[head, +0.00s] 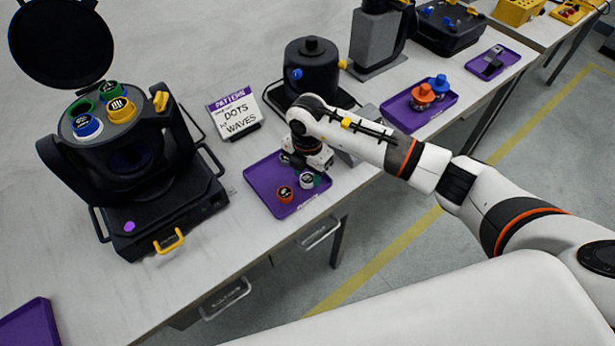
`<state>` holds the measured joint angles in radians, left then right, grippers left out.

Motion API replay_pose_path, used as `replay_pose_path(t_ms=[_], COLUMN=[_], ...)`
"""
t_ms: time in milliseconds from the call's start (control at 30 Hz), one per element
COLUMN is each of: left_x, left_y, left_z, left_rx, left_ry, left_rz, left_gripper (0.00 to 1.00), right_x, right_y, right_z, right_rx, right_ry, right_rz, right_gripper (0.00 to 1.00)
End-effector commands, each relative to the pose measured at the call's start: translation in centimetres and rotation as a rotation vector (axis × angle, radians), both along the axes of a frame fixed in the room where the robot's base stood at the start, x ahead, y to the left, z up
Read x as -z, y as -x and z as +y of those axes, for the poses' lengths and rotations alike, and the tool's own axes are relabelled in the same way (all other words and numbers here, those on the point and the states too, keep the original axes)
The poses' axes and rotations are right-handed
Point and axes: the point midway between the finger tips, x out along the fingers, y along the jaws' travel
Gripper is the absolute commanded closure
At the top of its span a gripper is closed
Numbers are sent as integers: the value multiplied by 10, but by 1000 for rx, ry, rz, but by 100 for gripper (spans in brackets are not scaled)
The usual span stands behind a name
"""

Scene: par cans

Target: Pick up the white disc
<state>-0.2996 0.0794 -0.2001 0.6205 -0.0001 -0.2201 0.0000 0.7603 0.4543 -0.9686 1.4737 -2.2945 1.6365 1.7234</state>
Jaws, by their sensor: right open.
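The white disc (306,181) has a dark patterned face and sits on the purple tray (262,184) at the middle of the bench. A red-rimmed disc (284,194) lies just to its left on the same tray. My right gripper (304,167) is open above the tray, right by the far side of the white disc; I cannot tell whether it touches it. The gripper and wrist hide part of the tray. A bit of green shows beside the white disc, partly hidden. My left gripper is not in view.
A black par can (125,145) with several coloured discs on top stands left, its lid raised. Another black lamp (312,70) is beyond. A purple tray (420,104) with orange and blue pieces lies right.

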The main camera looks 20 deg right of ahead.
Motion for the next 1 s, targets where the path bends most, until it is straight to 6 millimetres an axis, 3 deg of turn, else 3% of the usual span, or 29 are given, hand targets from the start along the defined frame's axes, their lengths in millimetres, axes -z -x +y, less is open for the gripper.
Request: replay_pose_path(t_ms=[333,533,833,1000], left_x=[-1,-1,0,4], left_y=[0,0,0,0], left_z=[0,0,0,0], left_rx=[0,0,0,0], left_ry=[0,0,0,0], left_rz=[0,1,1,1], left_gripper=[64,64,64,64], right_x=[10,10,5,-20], right_y=[0,0,-1,-1], right_z=[0,0,0,0], right_rx=[-1,-1,-1,-1], right_ry=[-1,-1,-2,-2], right_rz=[-1,-1,-2,-6], right_gripper=[55,88,89,89])
